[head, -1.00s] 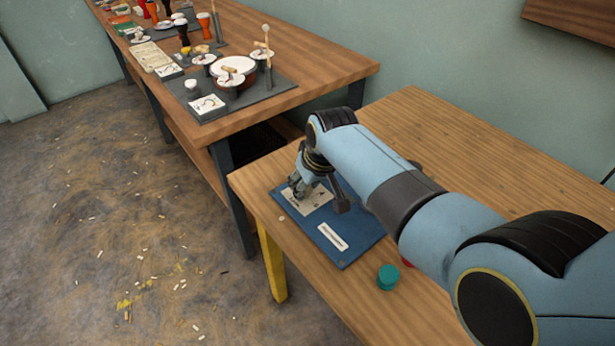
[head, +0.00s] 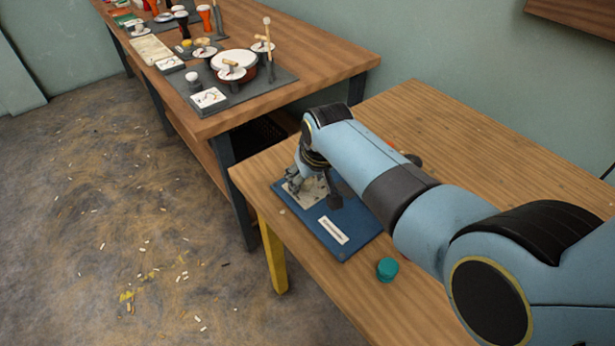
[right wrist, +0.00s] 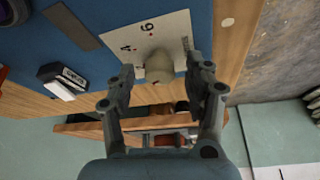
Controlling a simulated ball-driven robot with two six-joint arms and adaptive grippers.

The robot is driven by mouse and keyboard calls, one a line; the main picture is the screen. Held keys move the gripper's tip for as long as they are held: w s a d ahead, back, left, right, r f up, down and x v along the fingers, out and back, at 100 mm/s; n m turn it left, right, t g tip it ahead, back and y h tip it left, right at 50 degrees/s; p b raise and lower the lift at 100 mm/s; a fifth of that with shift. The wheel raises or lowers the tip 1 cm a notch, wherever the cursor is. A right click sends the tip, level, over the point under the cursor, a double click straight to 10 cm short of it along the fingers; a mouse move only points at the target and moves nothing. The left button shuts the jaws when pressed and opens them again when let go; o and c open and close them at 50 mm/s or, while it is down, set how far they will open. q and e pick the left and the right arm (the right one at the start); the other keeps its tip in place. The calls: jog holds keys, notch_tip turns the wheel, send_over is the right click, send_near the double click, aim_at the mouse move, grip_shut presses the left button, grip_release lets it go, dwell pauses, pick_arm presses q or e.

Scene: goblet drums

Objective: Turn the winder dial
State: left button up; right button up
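The winder dial is a pale grey-beige knob (right wrist: 158,66) on a white plate (right wrist: 150,35) with printed digits, set on a blue board (right wrist: 60,45). In the head view the white plate (head: 315,190) is partly covered by my right gripper (head: 293,184), and the knob cannot be made out. In the right wrist view my right gripper (right wrist: 164,78) is open, with one finger on each side of the knob. A gap shows between the knob and each finger. My left gripper is not in view.
The blue board (head: 352,250) lies on a wooden table and carries a white slotted strip (head: 333,230). A teal round object (head: 387,269) stands beside it. A longer table behind holds drums (head: 234,62) and tools. The table's front right area is clear.

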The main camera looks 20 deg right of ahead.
jog(key=shift+r, duration=0.1)
jog(key=v, duration=0.7)
jog(key=shift+r, duration=0.2)
